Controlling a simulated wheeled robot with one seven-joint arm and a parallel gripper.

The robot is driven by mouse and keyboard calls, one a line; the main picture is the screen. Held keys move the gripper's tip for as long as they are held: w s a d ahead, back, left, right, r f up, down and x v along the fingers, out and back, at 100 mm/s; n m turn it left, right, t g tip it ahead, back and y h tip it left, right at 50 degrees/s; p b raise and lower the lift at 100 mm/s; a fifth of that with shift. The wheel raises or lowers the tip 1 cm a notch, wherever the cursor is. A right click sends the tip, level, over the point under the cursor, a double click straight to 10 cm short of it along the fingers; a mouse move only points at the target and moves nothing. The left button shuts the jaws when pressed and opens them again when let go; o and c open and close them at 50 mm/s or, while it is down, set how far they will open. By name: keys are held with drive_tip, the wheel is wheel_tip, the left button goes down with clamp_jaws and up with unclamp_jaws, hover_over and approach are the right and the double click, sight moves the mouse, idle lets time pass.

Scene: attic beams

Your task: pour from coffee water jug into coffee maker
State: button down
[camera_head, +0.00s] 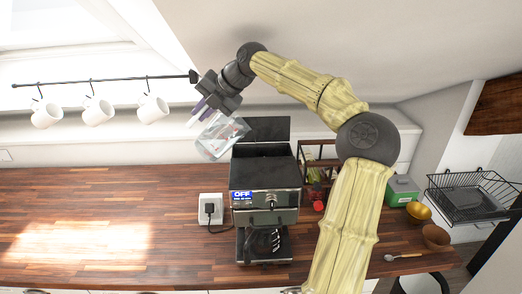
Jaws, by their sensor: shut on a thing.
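The coffee maker (265,178) stands on the wooden counter, dark with a lit display reading "OFF". A dark panel, which looks like its raised lid, stands up behind its top. A glass pot sits in its lower bay. My gripper (203,108) is shut on the clear water jug (217,140), up and to the left of the coffee maker. The jug is tilted, with its lower right part near the machine's top left corner in the picture. I cannot tell how much water is in it or whether any flows.
White mugs (98,110) hang from a black rail at the left. A socket (210,208) with a plug is left of the machine. A rack, a green box (402,190), bowls and a spoon (403,257) are at the right. The left counter is clear.

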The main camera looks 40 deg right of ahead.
drive_tip(key=shift+s+d+f+t+y+b, duration=0.25)
drive_tip(key=shift+d+f+t+y+b, duration=0.3)
drive_tip(key=shift+b, duration=0.7)
idle(0.8)
drive_tip(key=shift+s+d+r+m+y, duration=0.1)
drive_tip(key=shift+d+r+m+y, duration=0.25)
drive_tip(key=shift+r+y, duration=0.1)
idle(0.8)
